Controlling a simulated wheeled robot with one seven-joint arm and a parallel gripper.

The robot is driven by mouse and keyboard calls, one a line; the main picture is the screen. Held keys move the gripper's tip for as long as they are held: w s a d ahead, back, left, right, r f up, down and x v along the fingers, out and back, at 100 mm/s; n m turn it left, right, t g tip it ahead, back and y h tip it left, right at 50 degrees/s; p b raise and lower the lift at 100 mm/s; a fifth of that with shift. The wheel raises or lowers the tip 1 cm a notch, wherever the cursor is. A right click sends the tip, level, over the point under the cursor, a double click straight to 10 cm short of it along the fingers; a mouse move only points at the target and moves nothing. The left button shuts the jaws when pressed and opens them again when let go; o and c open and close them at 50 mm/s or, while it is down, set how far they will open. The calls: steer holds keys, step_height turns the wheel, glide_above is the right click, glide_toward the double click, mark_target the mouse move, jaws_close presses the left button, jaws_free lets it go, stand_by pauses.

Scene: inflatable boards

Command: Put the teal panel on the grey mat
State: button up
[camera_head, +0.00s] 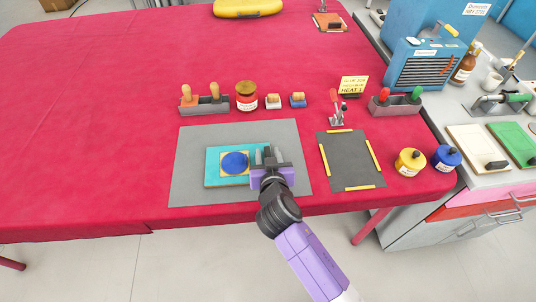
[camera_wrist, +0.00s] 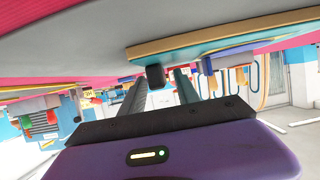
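The teal panel (camera_head: 213,173) has a blue disc on a yellow square and lies flat on the grey mat (camera_head: 187,144). In the wrist view, the panel's tan and teal edge (camera_wrist: 205,43) lies against the mat (camera_wrist: 85,48). My gripper (camera_head: 268,157) is at the panel's right edge and hides part of it. Its fingers (camera_wrist: 160,82) are apart. A small black knob (camera_wrist: 155,76) shows between the fingertips, seemingly on the panel, with a gap beside it. I cannot tell whether either finger touches it.
A dark board (camera_head: 350,160) with yellow strips lies right of the mat. Yellow (camera_head: 410,162) and blue (camera_head: 446,158) jars stand farther right. The red table's left side is clear.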

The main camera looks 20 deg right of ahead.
steer(key=shift+r, duration=0.25)
steer(key=b+v, duration=0.1)
steer(key=v, duration=1.1)
steer(key=shift+f, duration=0.15)
steer(key=shift+s, duration=0.15)
steer(key=s+f+n+y, duration=0.2)
steer(key=s, duration=0.6)
steer(key=s+f+n+y, duration=0.1)
steer(key=s+f+y, duration=0.15)
steer(key=s, duration=0.45)
steer(key=s+d+r+t, duration=0.1)
steer(key=s+r, duration=0.4)
steer(key=s, duration=0.2)
steer(key=s+d+r+t, duration=0.1)
steer(key=s+d+r, duration=0.1)
steer(key=s+r, duration=0.4)
steer(key=shift+s+d+n, duration=0.25)
steer(key=shift+s+n, duration=0.05)
steer(key=shift+s, duration=0.95)
